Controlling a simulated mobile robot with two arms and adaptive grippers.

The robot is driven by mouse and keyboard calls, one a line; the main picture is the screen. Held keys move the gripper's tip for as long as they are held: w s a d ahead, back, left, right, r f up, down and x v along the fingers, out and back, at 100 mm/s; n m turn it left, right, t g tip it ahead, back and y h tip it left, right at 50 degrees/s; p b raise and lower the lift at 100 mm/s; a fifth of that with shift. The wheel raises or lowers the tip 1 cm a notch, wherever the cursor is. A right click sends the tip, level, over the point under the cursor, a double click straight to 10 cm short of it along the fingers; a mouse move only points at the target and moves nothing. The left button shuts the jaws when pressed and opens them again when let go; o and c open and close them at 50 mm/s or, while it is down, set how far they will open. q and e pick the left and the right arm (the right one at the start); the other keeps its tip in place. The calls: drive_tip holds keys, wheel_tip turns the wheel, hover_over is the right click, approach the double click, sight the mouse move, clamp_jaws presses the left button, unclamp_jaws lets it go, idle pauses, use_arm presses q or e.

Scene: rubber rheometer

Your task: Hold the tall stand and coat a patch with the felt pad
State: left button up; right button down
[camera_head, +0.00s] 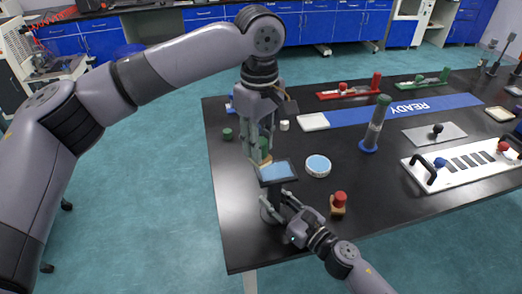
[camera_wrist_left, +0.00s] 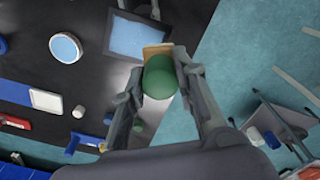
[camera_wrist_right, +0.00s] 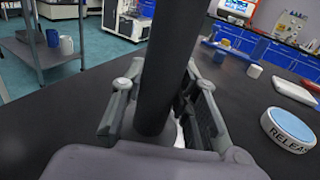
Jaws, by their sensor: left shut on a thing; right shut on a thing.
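The tall stand (camera_head: 277,171) has a dark column and a dark-rimmed top plate with a light blue patch (camera_head: 280,169). My right gripper (camera_head: 283,208) is shut around its column (camera_wrist_right: 172,70), low near the table. My left gripper (camera_head: 262,147) is shut on the green knob (camera_wrist_left: 160,77) of the felt pad (camera_wrist_left: 155,50), whose tan part shows below the knob. The pad is at the near edge of the patch in the left wrist view; I cannot tell whether it touches. The stand looks upright. Its foot is partly hidden.
A round white dish with a blue top (camera_head: 318,166), lettered in the right wrist view (camera_wrist_right: 290,130), stands right of the stand. A red-knobbed tan block (camera_head: 338,203) is near the front edge. A green-topped post (camera_head: 376,122) and a blue READY strip (camera_head: 405,108) lie farther right.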

use_arm(q)
drive_tip(key=shift+r, duration=2)
use_arm(e)
drive_tip(key=c, duration=1.2)
unclamp_jaws()
drive_tip(key=shift+o, duration=0.2)
drive_tip(key=v, duration=1.2)
use_arm(q)
drive_tip(key=shift+f, duration=0.1)
